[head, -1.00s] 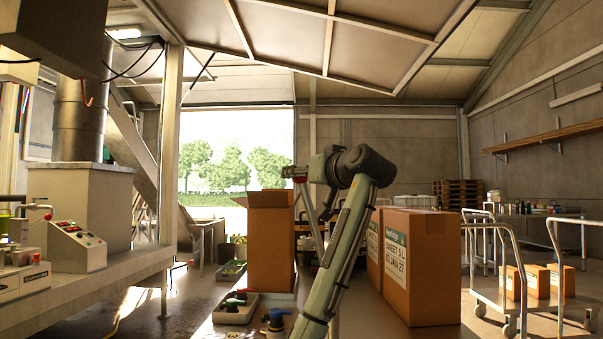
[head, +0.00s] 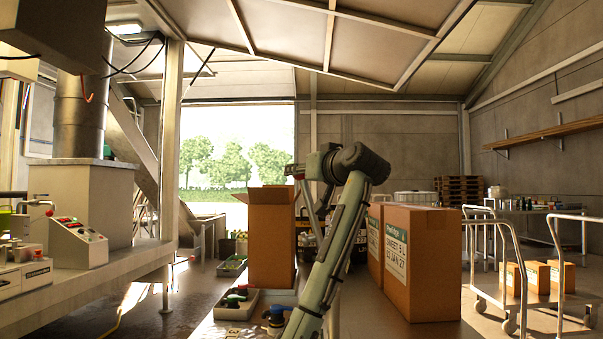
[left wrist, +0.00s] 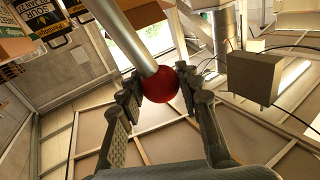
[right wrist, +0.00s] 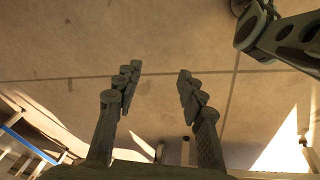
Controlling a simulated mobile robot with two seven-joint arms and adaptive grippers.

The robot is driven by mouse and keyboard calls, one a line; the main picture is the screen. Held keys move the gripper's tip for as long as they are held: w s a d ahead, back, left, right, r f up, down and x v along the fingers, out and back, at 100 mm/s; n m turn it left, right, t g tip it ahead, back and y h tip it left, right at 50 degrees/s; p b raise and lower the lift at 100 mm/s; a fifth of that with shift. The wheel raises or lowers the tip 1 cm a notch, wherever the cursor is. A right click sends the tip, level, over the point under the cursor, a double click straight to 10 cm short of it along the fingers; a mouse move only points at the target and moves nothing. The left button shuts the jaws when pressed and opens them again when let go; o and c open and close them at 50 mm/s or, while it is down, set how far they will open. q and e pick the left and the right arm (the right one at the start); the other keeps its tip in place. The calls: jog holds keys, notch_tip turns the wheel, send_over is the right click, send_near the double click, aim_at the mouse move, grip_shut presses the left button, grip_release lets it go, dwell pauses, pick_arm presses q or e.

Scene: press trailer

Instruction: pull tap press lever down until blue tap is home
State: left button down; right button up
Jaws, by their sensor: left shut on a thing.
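The press lever is a silver bar ending in a red ball knob (left wrist: 160,85) in the left wrist view. My left gripper (left wrist: 159,88) is shut on this knob, with a finger on each side of it. A small blue-and-dark part (head: 277,318), possibly the blue tap, shows low in the head view, partly cut off by the bottom edge. I cannot tell how it sits. My right gripper (right wrist: 157,80) is open and empty above the bare floor in the right wrist view. Neither gripper's fingertips can be made out in the head view.
An open cardboard box (head: 271,245) stands behind a grey tray (head: 236,307) of small parts. Big labelled cartons (head: 420,265) and a trolley (head: 535,300) stand to the right. A bench with a control box (head: 75,240) fills the left. Floor between cartons and trolley is clear.

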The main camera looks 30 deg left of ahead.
pick_arm(q)
jog(key=shift+s+a+f, duration=0.1)
jog(key=shift+a+f, duration=0.05)
jog(key=shift+a, duration=0.05)
jog(key=s+a+f+n+h+b, duration=0.35)
jog(key=s+a+f, duration=0.3)
jog(key=a, duration=0.35)
jog(key=s+a+f+n+h+b, duration=0.1)
jog(key=s+a+f+n, duration=0.1)
jog(key=f, duration=0.6)
jog(key=s+a+f+n+h+b, duration=0.2)
jog(key=a+f+n, duration=0.2)
jog(key=f, duration=0.4)
jog(key=shift+a+f, duration=0.2)
jog(key=shift+a, duration=0.35)
pick_arm(e)
jog(key=w+r+t, duration=0.1)
jog(key=w+r, duration=0.2)
jog(key=r, duration=1.4)
jog(key=shift+a+r+h, duration=0.25)
jog(key=shift+h, duration=0.05)
pick_arm(q)
jog(key=c, duration=1)
grip_release()
